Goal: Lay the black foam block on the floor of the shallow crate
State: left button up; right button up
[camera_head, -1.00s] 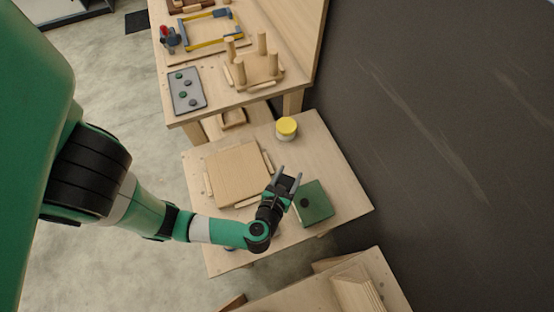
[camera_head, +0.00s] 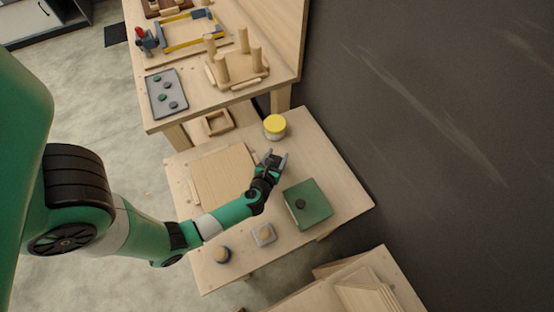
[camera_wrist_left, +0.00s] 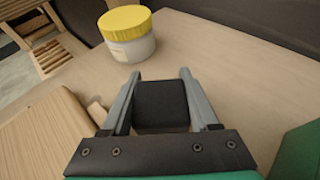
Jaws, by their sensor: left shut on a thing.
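The black foam block (camera_wrist_left: 162,104) sits between the two grey fingers of my left gripper (camera_wrist_left: 160,76) in the left wrist view. In the head view my left gripper (camera_head: 273,160) is over the small light wood table (camera_head: 325,160), between the yellow-lidded jar (camera_head: 275,127) and the green box (camera_head: 308,203). The block is too small there to make out clearly. I cannot tell how high it is above the tabletop. A small shallow wooden crate (camera_head: 205,127) shows low beside the table, under the workbench edge. My right gripper is not in view.
A flat wooden board (camera_head: 220,175) lies left of the gripper. The workbench (camera_head: 200,110) behind holds a peg stand and a grey tray. A dark wall stands at right.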

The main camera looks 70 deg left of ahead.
pick_arm(q)
jog(key=shift+f, duration=0.5)
jog(key=o, duration=1.3)
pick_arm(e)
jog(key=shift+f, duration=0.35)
pick_arm(q)
jog(key=shift+r+p, duration=0.3)
jog(key=p+v, duration=0.2)
jog(key=v, duration=0.9)
jog(key=shift+d+p, duration=0.15)
jog(key=shift+p, duration=0.25)
jog(key=shift+s+d+r, duration=0.1)
jog(key=shift+s+d, duration=0.15)
jog(key=shift+s, duration=0.1)
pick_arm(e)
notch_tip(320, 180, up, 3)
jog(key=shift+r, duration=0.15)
